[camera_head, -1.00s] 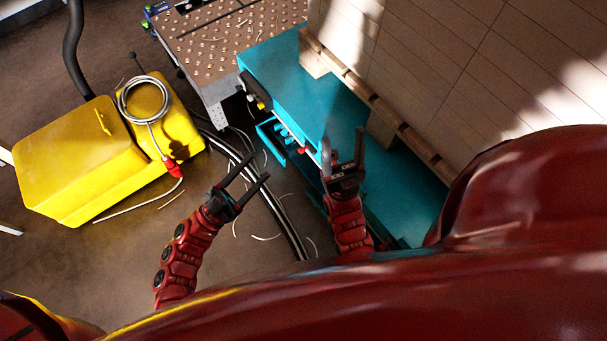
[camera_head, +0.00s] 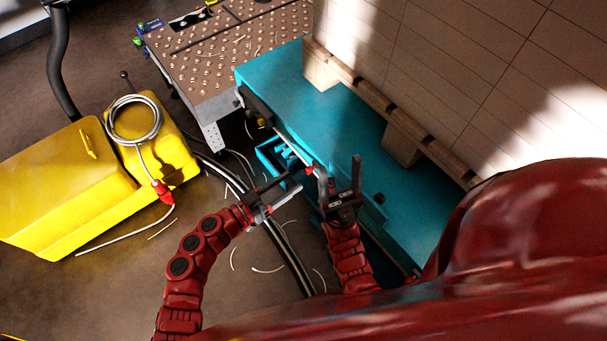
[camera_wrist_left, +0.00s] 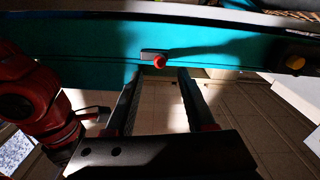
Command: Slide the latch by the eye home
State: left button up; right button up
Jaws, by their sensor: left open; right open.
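In the left wrist view, a red knob (camera_wrist_left: 159,61) sits on a small grey plate (camera_wrist_left: 149,55) on the teal side face. I take it for the latch; no eye can be made out. My left gripper (camera_wrist_left: 158,76) is open, its two fingertips just short of the knob, one to each side of its line. In the head view my left gripper (camera_head: 291,183) reaches toward the teal bench (camera_head: 290,85) edge, close to a small red part (camera_head: 309,170). My right gripper (camera_head: 340,168) is open and empty, upright beside that edge.
A perforated table (camera_head: 230,55), yellow machine (camera_head: 75,185) and floor cables (camera_head: 215,165) lie left. My right arm is close beside the left gripper.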

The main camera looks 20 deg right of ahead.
aim_at(306, 172)
pick_arm(q)
jog(key=x, duration=0.5)
jog(key=shift+w+d+b, duration=0.1)
jog(key=shift+d+b, duration=0.2)
jog(key=shift+b, duration=0.1)
grip_shut()
dwell(1.0)
